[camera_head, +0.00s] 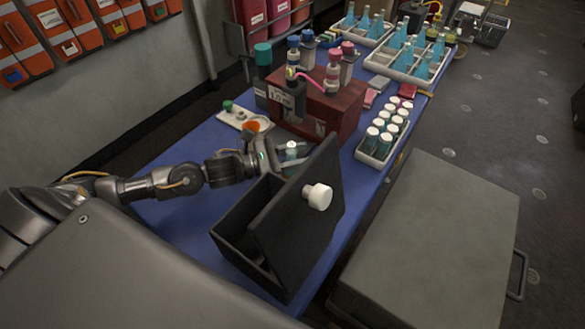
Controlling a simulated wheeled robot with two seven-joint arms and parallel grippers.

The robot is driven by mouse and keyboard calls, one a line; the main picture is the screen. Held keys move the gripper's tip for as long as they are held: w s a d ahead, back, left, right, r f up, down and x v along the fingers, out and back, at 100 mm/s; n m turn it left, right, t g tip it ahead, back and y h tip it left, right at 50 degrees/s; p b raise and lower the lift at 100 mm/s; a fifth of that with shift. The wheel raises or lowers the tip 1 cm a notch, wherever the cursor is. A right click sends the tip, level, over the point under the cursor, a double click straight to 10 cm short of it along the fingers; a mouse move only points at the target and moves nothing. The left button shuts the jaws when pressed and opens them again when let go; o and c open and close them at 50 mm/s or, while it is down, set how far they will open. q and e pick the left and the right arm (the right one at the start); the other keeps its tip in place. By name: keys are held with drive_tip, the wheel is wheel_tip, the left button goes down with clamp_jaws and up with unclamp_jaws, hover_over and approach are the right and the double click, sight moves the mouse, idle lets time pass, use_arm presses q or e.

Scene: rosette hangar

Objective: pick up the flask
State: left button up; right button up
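A small flask (291,151) with a pale blue-white top stands behind the open black box, its lower part hidden. My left gripper (292,156) reaches in from the left over the blue table, with its fingers on either side of the flask. I cannot tell whether the fingers touch or grip it. My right gripper is not in view.
The black box (235,230) has its lid (285,225) raised, with a white knob (318,196), close in front of my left gripper. A red case (335,110) with bottles on top stands behind. A rack (376,158) of white-capped vials is to the right. The blue table (185,150) is clear at left.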

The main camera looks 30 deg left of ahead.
use_arm(q)
clamp_jaws()
wheel_tip(320, 180, up, 20)
drive_tip(key=p, duration=0.5)
idle(0.9)
idle(0.5)
